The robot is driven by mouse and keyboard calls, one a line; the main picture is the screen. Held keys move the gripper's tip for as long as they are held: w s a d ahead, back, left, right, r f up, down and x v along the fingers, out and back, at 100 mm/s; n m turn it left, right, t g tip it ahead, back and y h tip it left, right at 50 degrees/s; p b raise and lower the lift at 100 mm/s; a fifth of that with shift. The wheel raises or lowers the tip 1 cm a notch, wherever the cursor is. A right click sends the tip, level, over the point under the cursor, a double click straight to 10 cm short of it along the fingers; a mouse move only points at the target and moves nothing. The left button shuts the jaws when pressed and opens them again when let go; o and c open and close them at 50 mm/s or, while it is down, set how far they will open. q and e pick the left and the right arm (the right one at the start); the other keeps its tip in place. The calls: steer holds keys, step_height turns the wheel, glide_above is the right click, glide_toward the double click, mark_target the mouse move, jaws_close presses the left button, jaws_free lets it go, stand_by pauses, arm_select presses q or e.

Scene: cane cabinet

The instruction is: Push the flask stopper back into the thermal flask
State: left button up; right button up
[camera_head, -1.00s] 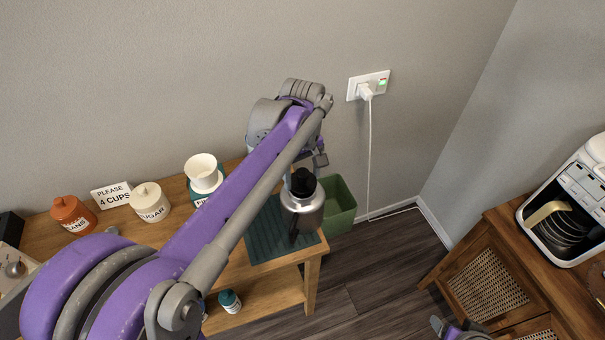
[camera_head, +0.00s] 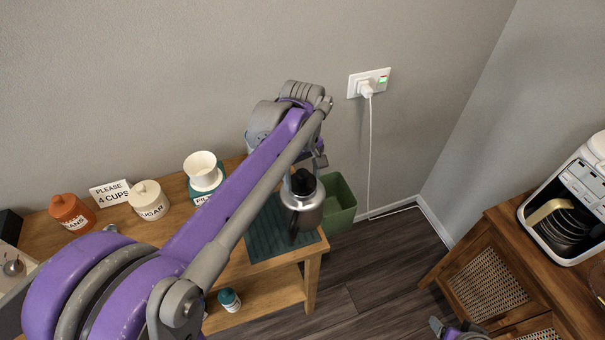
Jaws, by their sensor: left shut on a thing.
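The thermal flask (camera_head: 304,213) is a silver pot with a dark handle, standing upright on a dark green mat (camera_head: 268,247) at the right end of the wooden table. The black flask stopper (camera_head: 303,183) is at the flask's mouth; how deep it sits is hard to tell. My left gripper (camera_head: 317,163) reaches down from above, just behind the stopper, and is shut on it; its fingertips are mostly hidden by my arm. Part of my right gripper (camera_head: 438,325) shows at the bottom edge, away from the flask; its jaws are not clear.
A green bin (camera_head: 341,203) stands on the floor beside the table. The sugar jar (camera_head: 149,201), orange jar (camera_head: 72,213), sign (camera_head: 110,193) and white dripper (camera_head: 203,171) are on the left. A cane cabinet (camera_head: 483,287) with a white appliance (camera_head: 575,200) is at right.

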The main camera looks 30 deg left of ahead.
mark_target(302, 173)
arm_select(q)
steer(key=shift+f, duration=0.6)
steer(key=o, duration=1.1)
steer(key=shift+r, duration=0.1)
step_height(302, 173, up, 11)
steer(key=shift+f, duration=0.1)
steer(key=shift+f, duration=0.1)
